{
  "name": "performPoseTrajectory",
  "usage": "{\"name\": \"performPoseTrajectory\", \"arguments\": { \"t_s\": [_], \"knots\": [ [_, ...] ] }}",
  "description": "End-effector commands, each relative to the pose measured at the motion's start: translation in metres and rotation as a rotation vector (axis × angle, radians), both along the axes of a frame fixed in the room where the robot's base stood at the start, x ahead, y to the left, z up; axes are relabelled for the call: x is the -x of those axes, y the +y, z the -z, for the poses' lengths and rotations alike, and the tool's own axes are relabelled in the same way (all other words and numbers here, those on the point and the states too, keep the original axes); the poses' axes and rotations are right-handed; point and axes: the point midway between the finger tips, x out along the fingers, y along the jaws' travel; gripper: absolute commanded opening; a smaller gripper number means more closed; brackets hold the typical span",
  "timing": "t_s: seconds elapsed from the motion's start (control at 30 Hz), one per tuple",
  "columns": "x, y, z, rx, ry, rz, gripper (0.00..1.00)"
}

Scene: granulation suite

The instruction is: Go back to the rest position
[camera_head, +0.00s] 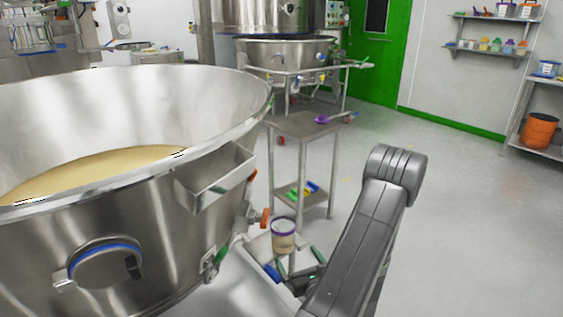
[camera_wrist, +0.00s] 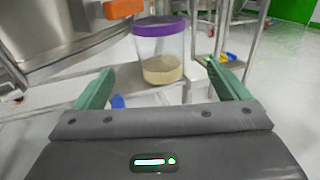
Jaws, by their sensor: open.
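My gripper (camera_wrist: 165,90) is open in the wrist view, with its two green fingers spread apart and nothing held between them. A clear jar (camera_wrist: 161,55) with a purple band at its top and beige powder in the bottom stands beyond the fingertips on a metal surface. The jar also shows in the head view (camera_head: 283,236), beside the large steel bowl.
A large steel bowl (camera_head: 120,225) with beige powder fills the left. A small steel table (camera_head: 305,126) with a purple scoop (camera_head: 322,118) stands behind the jar. Another steel vessel (camera_head: 285,52) is at the back. Shelves (camera_head: 490,48) line the right wall. Open floor lies right of my arm.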

Motion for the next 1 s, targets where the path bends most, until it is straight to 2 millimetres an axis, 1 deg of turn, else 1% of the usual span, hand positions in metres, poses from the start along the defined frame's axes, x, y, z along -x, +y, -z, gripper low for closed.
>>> {"name": "performPoseTrajectory", "arguments": {
  "t_s": [0.03, 0.4, 0.6, 0.8, 1.0],
  "knots": [
    [-0.008, 0.004, 0.000, 0.001, -0.003, -0.004, 0.94],
    [-0.070, 0.026, 0.000, 0.002, -0.005, -0.005, 0.94],
    [-0.095, 0.034, 0.000, 0.002, -0.004, -0.002, 0.94],
    [-0.105, 0.037, -0.001, -0.001, -0.002, 0.000, 0.94],
    [-0.105, 0.038, -0.001, -0.001, -0.002, 0.000, 0.94]
  ]
}}
